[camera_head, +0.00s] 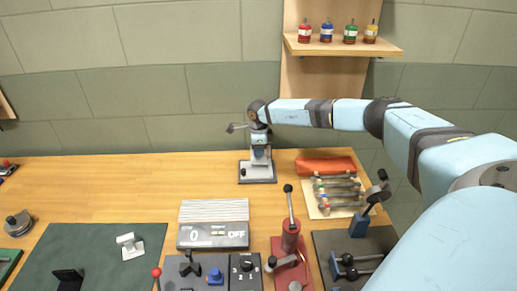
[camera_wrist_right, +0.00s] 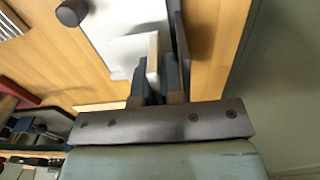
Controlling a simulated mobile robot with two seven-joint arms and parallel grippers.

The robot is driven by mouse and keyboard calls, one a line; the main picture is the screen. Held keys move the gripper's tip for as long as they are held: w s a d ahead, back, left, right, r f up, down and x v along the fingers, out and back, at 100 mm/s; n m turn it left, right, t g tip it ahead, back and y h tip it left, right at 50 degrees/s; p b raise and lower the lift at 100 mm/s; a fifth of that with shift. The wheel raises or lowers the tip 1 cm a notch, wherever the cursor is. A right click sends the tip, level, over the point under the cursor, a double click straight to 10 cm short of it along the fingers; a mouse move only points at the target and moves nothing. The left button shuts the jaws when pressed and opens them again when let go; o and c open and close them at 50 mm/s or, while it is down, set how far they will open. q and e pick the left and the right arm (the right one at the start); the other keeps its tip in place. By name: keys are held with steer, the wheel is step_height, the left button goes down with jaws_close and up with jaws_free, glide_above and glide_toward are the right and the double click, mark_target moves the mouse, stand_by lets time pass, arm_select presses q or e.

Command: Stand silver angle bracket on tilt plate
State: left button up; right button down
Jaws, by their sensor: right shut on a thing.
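My right gripper (camera_head: 259,150) reaches down over the small stand at the back middle of the bench. It is shut on the silver angle bracket, whose pale edge (camera_wrist_right: 152,55) shows between the blue fingers (camera_wrist_right: 155,82) in the right wrist view. The tilt plate seems to be the stand's grey-edged plate (camera_head: 257,180) under the gripper; a pale flat surface (camera_wrist_right: 118,35) shows beyond the fingers in the wrist view. Whether the bracket touches the plate I cannot tell. My left gripper is not in view.
A red roll (camera_head: 325,166) and a rack of rods (camera_head: 337,208) are to the right of the stand. A display box (camera_head: 212,235) and a red lever device (camera_head: 290,235) are in front. A white piece (camera_head: 130,246) lies on the green mat (camera_head: 90,238). The bench's left back is clear.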

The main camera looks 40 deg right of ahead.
steer(key=shift+f+b, duration=0.35)
steer(key=shift+f, duration=0.55)
steer(key=shift+f+b, duration=0.4)
steer(key=shift+f, duration=0.2)
steer(key=c, duration=1.2)
jaws_free()
steer(key=shift+s+r, duration=0.1)
steer(key=shift+r, duration=0.1)
steer(key=shift+o, duration=0.2)
steer(key=shift+r, duration=0.1)
steer(key=shift+d+r, duration=0.15)
step_height(320, 180, up, 12)
steer(key=shift+b, duration=0.3)
steer(key=shift+a+r, duration=0.2)
steer(key=shift+r, duration=0.4)
steer(key=shift+f, duration=0.1)
